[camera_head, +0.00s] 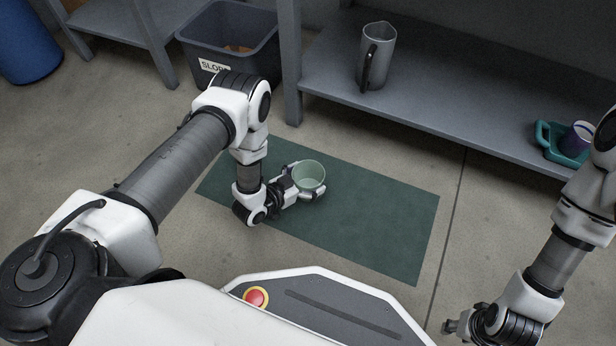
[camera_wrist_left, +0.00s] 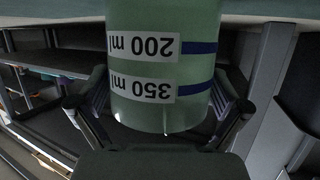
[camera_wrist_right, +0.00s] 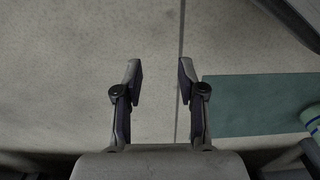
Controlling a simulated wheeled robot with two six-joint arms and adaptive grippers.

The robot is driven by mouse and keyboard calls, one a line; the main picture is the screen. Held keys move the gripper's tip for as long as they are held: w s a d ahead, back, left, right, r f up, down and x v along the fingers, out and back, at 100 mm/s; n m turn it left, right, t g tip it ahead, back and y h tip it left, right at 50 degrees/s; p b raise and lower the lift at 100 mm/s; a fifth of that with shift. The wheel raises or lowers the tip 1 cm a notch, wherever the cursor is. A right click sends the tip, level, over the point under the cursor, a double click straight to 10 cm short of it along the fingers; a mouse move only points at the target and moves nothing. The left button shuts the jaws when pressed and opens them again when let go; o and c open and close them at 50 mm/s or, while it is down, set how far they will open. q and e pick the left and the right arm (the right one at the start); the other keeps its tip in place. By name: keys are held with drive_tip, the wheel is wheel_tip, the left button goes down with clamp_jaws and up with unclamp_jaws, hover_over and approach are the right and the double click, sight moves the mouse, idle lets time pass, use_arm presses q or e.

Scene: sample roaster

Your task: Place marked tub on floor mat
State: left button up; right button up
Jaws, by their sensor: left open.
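The marked tub (camera_head: 309,174) is pale green and open-topped, and appears to stand upright on the dark green floor mat (camera_head: 390,225). In the left wrist view the tub (camera_wrist_left: 160,105) appears upside down, with blue lines and labels reading 200 ml and 350 ml. My left gripper (camera_head: 308,187) is open, with its fingers on either side of the tub; finger contact cannot be told. My right gripper (camera_head: 458,328) is low at the right, away from the mat. In the right wrist view it is open and empty (camera_wrist_right: 160,80), and part of the tub (camera_wrist_right: 312,122) shows at the edge.
A grey shelf (camera_head: 450,110) behind the mat holds a grey jug (camera_head: 376,55). A teal holder (camera_head: 548,140) with a purple and white cup (camera_head: 576,139) sits at its right. A dark slops bin (camera_head: 230,45) stands at the back left. The mat's right half is clear.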

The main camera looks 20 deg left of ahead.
use_arm(q)
drive_tip(key=p+v, duration=0.7)
drive_tip(key=v, duration=0.5)
drive_tip(key=s+r+n+g+y, duration=0.2)
drive_tip(key=s+r+g+y, duration=0.1)
drive_tip(key=s+g, duration=0.3)
drive_tip(key=s+r+n+g+y, duration=0.3)
drive_tip(key=s+r+g, duration=0.2)
drive_tip(key=s, duration=0.6)
drive_tip(key=shift+s+r+n+g, duration=0.2)
drive_tip(key=shift+r+n+g, duration=0.1)
drive_tip(key=shift+g, duration=0.5)
